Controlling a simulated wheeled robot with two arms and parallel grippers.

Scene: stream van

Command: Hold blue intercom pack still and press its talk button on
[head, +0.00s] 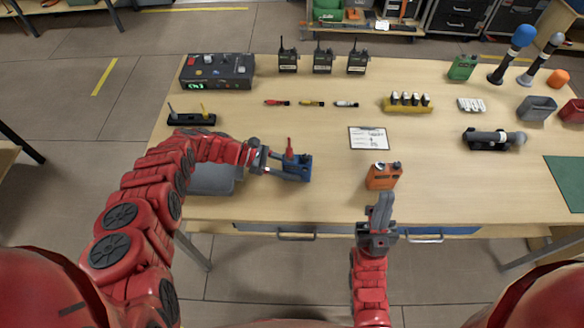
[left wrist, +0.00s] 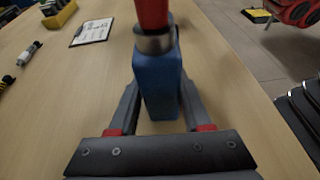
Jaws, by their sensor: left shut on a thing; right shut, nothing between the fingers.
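The blue intercom pack (head: 305,166) stands on the table, left of centre. A red upright part rises from its top. My left gripper (head: 292,172) is shut on the pack, coming from its left side. In the left wrist view the blue pack (left wrist: 158,85) sits between the two fingers, with a grey collar and the red part above it. The talk button cannot be made out in either view. My right gripper (head: 380,212) is shut and empty, at the table's front edge, just in front of the orange pack (head: 383,177) and apart from the blue one.
A grey box-like thing (head: 212,180) lies under my left forearm. A clipboard (head: 368,138) lies behind the orange pack. Three black radios (head: 322,60) and a control box (head: 217,71) stand at the back. The table between the blue and orange packs is clear.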

